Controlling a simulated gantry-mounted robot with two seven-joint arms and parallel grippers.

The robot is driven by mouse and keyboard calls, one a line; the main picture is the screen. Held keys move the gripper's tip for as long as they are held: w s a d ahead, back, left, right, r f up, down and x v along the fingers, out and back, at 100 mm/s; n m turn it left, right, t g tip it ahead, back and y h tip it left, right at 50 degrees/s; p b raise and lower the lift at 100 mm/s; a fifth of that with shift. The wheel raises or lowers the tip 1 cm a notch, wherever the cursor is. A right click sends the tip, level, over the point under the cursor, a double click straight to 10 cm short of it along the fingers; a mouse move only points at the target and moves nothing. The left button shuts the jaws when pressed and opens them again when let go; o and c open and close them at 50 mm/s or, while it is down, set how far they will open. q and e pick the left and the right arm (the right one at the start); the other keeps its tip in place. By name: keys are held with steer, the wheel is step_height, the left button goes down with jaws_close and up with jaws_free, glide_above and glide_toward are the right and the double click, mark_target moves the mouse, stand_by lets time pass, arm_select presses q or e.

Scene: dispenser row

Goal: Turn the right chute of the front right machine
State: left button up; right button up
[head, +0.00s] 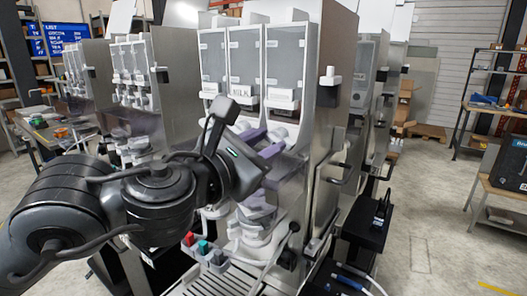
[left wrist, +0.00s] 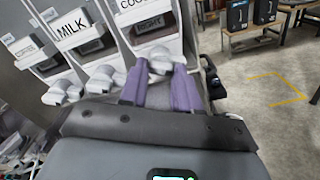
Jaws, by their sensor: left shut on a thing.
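The front right machine (head: 318,90) stands in the middle of the head view, with three clear-fronted hoppers side by side. Small white chutes sit below them; the middle label reads MILK. The right chute (left wrist: 160,58) is the white knob-like part under the RIGHT label in the left wrist view. My left gripper (head: 268,143) reaches in front of the machine. Its purple fingers, also in the left wrist view (left wrist: 160,84), are shut on the right chute, one at each side. In the head view the gripper hides most of that chute. My right gripper is not in view.
Lower white spouts (head: 258,232) and a slatted drip tray (head: 212,284) sit below my gripper. Small coloured blocks (head: 203,248) stand by the tray. More machines (head: 130,75) stand to the left. The floor (head: 425,200) at right is mostly clear, with shelves beyond.

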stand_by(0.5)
arm_select(q)
steer(key=o, duration=1.1)
steer(key=shift+c, duration=0.2)
steer(key=shift+s, duration=0.1)
steer(key=p+v, duration=0.1)
steer(key=v, duration=0.9)
steer(key=shift+s+a, duration=0.2)
steer(key=shift+s, duration=0.05)
